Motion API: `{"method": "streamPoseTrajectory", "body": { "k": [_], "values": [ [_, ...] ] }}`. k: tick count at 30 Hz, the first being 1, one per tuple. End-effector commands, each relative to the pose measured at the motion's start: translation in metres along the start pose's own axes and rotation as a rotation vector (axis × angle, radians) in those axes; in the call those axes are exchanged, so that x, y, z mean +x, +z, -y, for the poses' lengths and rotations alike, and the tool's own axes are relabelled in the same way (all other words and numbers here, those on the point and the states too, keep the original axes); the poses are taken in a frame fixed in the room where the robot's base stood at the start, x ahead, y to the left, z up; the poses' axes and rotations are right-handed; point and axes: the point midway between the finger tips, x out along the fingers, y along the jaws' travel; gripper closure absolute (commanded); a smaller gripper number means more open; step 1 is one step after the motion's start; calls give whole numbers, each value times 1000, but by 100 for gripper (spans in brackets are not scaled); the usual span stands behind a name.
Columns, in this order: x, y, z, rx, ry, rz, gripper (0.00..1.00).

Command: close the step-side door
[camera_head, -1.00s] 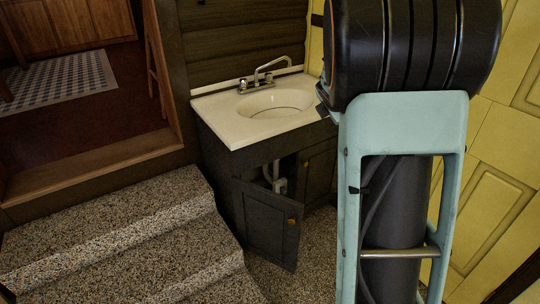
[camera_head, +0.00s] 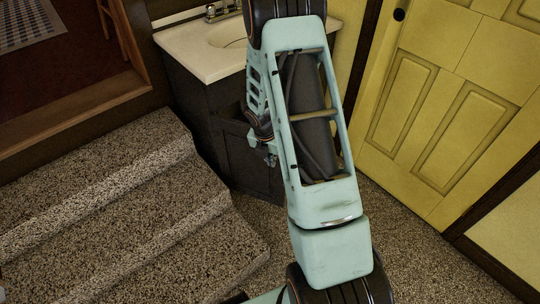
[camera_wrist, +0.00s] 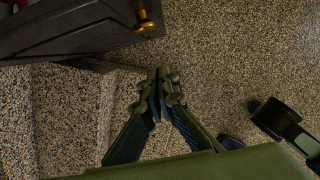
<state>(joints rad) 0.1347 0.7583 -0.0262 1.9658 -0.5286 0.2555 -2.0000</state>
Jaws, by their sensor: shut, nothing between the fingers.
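The step-side door (camera_head: 247,165) is the dark left door of the sink cabinet (camera_head: 195,100). It stands open beside the steps, and my arm hides part of it in the head view. In the wrist view the door (camera_wrist: 65,28) crosses the upper left, with a brass knob (camera_wrist: 146,20) near its free end. My gripper (camera_wrist: 160,90) is shut and empty, over the speckled floor, below the knob in that picture and apart from the door. In the head view the gripper (camera_head: 270,154) is small and partly hidden by my arm, in front of the door.
Speckled steps (camera_head: 110,210) rise to the left of the cabinet, close to the door. The white sink top (camera_head: 200,50) overhangs the cabinet. A yellow door (camera_head: 440,110) stands at the right. Speckled floor (camera_head: 410,235) is clear between it and my arm.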

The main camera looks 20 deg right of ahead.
Motion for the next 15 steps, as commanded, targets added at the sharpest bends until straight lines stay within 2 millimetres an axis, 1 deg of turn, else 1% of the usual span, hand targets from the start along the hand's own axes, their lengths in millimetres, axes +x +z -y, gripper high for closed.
{"method": "streamPoseTrajectory", "body": {
  "k": [1, 3, 6, 9, 15],
  "values": [
    [15, -1, 0, 1, -1, -1, 100],
    [29, -1, 0, 0, -2, -1, 100],
    [28, 19, 0, 6, 3, 3, 100],
    [31, 30, 0, 4, 2, 3, 100],
    [32, 39, -1, 2, 2, 1, 100]
  ]
}}
